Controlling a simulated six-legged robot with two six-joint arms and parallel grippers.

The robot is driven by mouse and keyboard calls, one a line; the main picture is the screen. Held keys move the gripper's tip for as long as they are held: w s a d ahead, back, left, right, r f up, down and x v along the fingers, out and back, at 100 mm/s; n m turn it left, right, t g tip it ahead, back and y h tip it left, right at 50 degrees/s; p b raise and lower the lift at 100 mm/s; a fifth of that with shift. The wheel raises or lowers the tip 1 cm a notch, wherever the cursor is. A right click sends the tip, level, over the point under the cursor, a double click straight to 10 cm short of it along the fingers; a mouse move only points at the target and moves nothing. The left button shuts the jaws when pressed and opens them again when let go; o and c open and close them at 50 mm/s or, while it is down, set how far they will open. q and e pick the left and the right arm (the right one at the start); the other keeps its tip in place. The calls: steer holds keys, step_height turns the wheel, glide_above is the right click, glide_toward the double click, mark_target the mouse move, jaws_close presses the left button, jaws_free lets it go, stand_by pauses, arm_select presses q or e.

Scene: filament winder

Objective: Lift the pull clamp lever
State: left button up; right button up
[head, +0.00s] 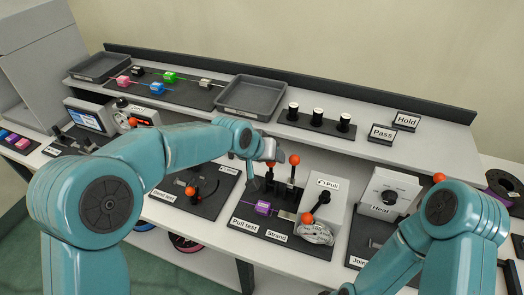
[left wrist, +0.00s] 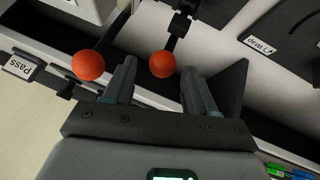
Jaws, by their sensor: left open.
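The pull test station (head: 262,226) is a dark base with black clamps on it. A black clamp lever with an orange ball knob (head: 294,160) stands up there. A second orange ball shows partly behind my left gripper (head: 261,172), which hangs over the clamps. In the left wrist view the open fingers have one orange ball (left wrist: 162,64) in the gap between them in the picture; contact is not visible. Another orange ball (left wrist: 88,65) is outside the left-hand finger. Which ball matches which head-view lever is unclear. My right arm (head: 455,240) is at the right, its fingers out of view.
The white pull box (head: 328,190) with an orange-knobbed crank and round dial stands right of the clamps. A purple block (head: 263,208) sits in front. The bend test station (head: 188,200) is left, the heat box (head: 388,192) right. A raised shelf (head: 360,145) runs behind.

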arm_select(q)
steer(key=b+v, duration=0.2)
steer(key=v, duration=1.3)
steer(key=shift+r+b, duration=0.3)
steer(key=shift+r, duration=0.05)
steer(key=shift+s+a, duration=0.1)
steer(key=shift+s, duration=0.15)
